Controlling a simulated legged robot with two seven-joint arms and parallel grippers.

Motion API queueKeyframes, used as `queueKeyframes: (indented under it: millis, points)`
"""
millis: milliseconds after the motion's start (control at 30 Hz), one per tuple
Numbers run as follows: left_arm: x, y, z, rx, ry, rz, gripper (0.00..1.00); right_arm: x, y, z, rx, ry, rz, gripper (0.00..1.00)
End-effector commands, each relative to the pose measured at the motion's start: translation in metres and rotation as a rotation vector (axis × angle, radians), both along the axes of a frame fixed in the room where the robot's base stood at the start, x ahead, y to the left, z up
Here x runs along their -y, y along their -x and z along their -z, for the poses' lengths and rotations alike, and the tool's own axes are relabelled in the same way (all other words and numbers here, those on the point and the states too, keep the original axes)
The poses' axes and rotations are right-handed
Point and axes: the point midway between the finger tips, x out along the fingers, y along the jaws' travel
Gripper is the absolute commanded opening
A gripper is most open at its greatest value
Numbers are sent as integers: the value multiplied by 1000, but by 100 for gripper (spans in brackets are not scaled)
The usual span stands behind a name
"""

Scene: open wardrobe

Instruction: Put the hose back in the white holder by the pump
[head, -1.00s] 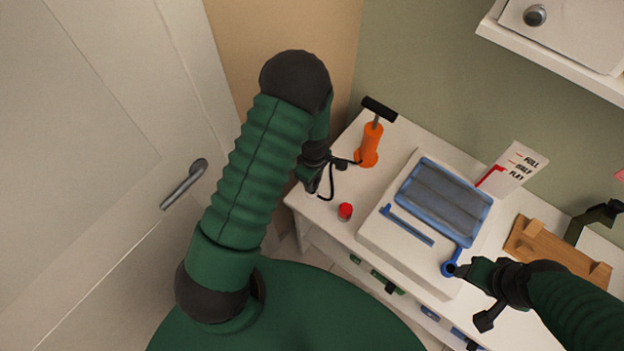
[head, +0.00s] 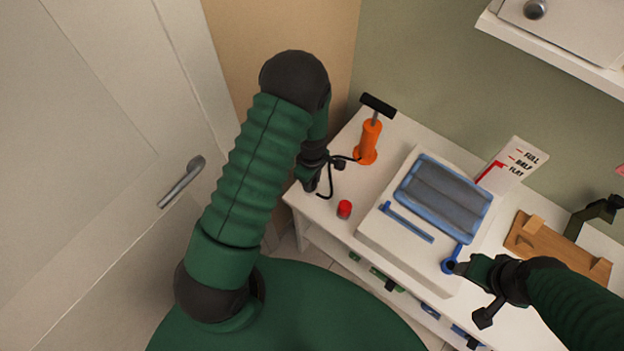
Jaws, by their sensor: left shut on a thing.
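The orange pump (head: 368,140) with a black T-handle stands upright at the back left of the white table. A thin black hose (head: 331,177) runs from its base to the left, and a loose stretch hangs down beside my left gripper. My left gripper (head: 311,184) is shut on the hose at the table's left edge, partly hidden by my own wrist. I cannot make out the white holder; my left arm covers part of that area.
A red cap (head: 344,209) stands on the table (head: 300,203) in front of the pump. A wooden rack (head: 550,250) is at the right. A door handle (head: 182,182) is at the left.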

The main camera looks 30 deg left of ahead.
Motion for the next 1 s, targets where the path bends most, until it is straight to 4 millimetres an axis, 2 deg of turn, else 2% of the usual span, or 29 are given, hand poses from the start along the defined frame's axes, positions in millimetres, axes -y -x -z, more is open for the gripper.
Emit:
queueKeyframes:
  millis: [533, 567, 700, 767, 1000]
  points:
    - [0, 0, 14, 1, 0, 0, 0, 0, 0, 9, 0, 0, 0, 57]
    - [0, 0, 14, 1, 0, 0, 34, 0, 0, 9, 0, 0, 0, 57]
    - [0, 0, 13, 1, 0, 0, 52, 0, 0, 8, 0, 0, 0, 57]
    - [0, 0, 13, 1, 0, 0, 57, 0, 0, 8, 0, 0, 0, 57]
    - [0, 0, 13, 1, 0, 0, 57, 0, 0, 8, 0, 0, 0, 57]
